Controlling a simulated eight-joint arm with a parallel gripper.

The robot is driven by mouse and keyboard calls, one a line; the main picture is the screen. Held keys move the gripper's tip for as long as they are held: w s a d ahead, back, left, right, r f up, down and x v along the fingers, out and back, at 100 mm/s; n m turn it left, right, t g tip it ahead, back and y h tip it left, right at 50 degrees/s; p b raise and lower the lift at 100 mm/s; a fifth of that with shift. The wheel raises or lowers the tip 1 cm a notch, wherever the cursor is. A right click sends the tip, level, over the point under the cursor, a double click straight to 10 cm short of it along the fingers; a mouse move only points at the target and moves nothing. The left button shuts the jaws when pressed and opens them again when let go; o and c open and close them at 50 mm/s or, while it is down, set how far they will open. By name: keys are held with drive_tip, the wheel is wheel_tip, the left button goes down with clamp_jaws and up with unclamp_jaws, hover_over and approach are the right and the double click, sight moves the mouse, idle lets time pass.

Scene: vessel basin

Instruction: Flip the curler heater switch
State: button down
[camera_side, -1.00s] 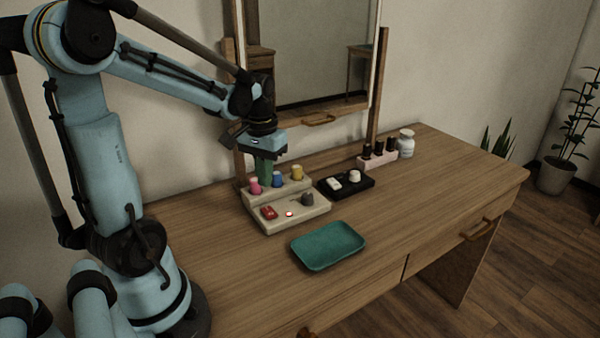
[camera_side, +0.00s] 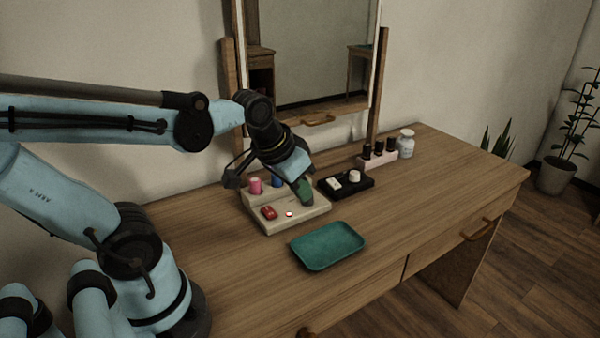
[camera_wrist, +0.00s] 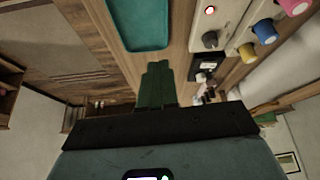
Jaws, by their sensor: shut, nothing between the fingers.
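The curler heater (camera_side: 262,227) is a beige stepped box on the left part of the dresser top. Its red switch (camera_side: 269,213) is at the front left of the lower deck, with a small glowing red-white light (camera_side: 289,214) to its right. A pink curler (camera_side: 255,186) and a blue curler stand on the back step. My gripper (camera_side: 306,197), with green fingers, is shut and empty over the heater's right end, hiding the dark knob and yellow curler there. The wrist view shows the fingers (camera_wrist: 156,75) beside the knob (camera_wrist: 210,39) and yellow curler (camera_wrist: 265,31); the switch is out of that view.
A teal tray (camera_side: 328,246) lies in front of the heater. A black tray (camera_side: 359,188) with small white items is to the right. A pink rack (camera_side: 377,162) of dark bottles and a white jar (camera_side: 405,144) stand farther back. The mirror is behind. The dresser's right side is clear.

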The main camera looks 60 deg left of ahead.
drive_tip(key=shift+s+d+r+m+t+h, duration=0.15)
drive_tip(key=shift+d+m+t, duration=0.25)
drive_tip(key=shift+d, duration=0.55)
drive_tip(key=shift+s+d+m+t+h, duration=0.15)
drive_tip(key=shift+d+m+t, duration=0.25)
drive_tip(key=shift+d, duration=0.55)
drive_tip(key=shift+a, duration=0.1)
wheel_tip(320, 180, up, 4)
drive_tip(key=m+g, duration=0.7)
drive_tip(key=m, duration=1.1)
hover_over(271, 213)
drive_tip(key=shift+f, duration=0.3)
wheel_tip(271, 213, down, 14)
drive_tip(key=shift+r, duration=0.15)
